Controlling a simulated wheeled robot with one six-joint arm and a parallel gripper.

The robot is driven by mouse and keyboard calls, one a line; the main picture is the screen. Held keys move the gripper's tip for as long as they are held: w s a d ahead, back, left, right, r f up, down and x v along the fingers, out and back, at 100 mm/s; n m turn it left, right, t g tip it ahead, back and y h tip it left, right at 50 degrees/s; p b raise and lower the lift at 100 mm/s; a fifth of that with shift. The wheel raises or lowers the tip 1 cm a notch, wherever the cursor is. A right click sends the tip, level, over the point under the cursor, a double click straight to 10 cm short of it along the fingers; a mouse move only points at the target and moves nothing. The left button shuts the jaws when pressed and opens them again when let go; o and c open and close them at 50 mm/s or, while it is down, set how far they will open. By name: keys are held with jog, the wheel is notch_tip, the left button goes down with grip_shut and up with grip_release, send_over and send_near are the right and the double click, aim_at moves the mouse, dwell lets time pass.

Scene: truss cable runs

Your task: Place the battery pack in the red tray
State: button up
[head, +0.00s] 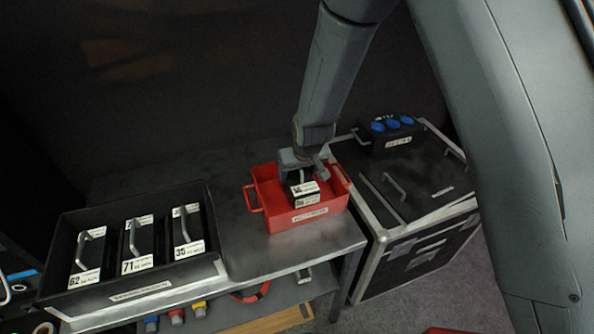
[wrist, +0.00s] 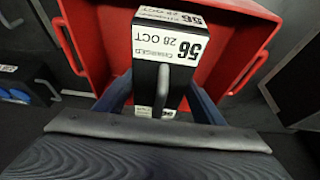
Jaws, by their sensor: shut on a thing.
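My gripper (head: 302,176) is shut on a black battery pack (head: 306,196) with white labels. In the wrist view the battery pack (wrist: 170,85) shows a label reading 56, 28 OCT, and a grey handle between the fingers of my gripper (wrist: 162,108). The red tray (head: 263,215) stands on the metal bench and has side handles. The pack is over the tray in the head view. In the wrist view the red tray (wrist: 95,60) surrounds the pack on the far side. I cannot tell whether the pack touches the tray floor.
A black crate (head: 140,293) with several similar handled packs, labelled 62, 71 and 35, sits left of the tray on the bench (head: 240,255). A black flight case (head: 415,195) stands right, with a blue-socketed box (head: 388,131) on top. Coloured connectors (head: 177,316) show below the bench.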

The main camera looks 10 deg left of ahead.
aim_at(297, 182)
jog(key=shift+f, duration=0.2)
jog(key=shift+f+b, duration=1.75)
jog(key=shift+b, duration=0.1)
jog(key=o, duration=2.1)
jog(key=shift+s+f, duration=0.1)
jog(key=shift+f, duration=0.05)
jog(key=shift+c, duration=0.2)
